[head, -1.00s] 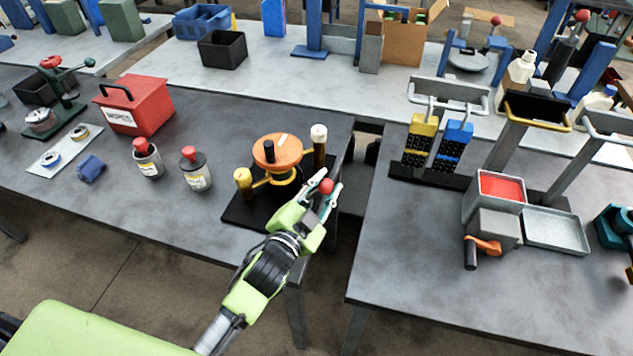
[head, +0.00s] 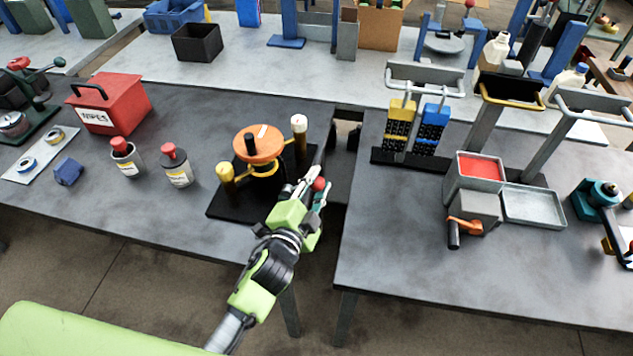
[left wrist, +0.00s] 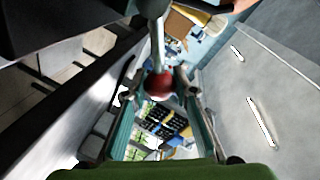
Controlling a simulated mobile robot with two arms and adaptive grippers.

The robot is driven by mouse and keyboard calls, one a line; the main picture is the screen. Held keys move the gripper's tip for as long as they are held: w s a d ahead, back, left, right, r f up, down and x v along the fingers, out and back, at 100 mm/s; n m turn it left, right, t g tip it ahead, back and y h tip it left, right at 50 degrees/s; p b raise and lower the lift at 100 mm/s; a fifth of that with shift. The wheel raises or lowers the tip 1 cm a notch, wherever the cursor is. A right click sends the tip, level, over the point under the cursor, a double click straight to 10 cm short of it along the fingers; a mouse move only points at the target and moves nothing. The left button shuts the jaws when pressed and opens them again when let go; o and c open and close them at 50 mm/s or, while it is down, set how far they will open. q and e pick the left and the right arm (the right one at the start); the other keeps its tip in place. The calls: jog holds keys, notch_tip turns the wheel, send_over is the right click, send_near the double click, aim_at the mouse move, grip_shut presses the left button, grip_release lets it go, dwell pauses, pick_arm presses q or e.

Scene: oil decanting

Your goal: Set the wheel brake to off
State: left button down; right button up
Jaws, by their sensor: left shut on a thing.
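An orange wheel (head: 258,144) with a dark handle stands on a black base (head: 228,206) near the right edge of the left table. A red ball knob (head: 319,184) sits to the right of the wheel, at the base's right side. In the left wrist view the red knob (left wrist: 159,86) is on the end of a grey rod (left wrist: 157,45). My left gripper (head: 314,186) is shut on the red knob, with a finger on each side of it. The gripper hides much of the lever in the head view. My right gripper is not in view.
A gap separates the left table from the right table (head: 400,230). Two bottles with red caps (head: 177,165) and a red box (head: 108,103) stand left of the wheel. A post with a cream top (head: 299,123) is close behind my gripper. The right table's near left part is clear.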

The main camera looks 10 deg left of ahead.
pick_arm(q)
jog(key=c, duration=1.6)
grip_release()
jog(key=shift+f, duration=0.1)
jog(key=shift+c, duration=0.2)
jog(key=shift+s, duration=0.1)
jog(key=shift+s, duration=0.3)
jog(key=v, duration=1.1)
jog(key=shift+s, duration=0.1)
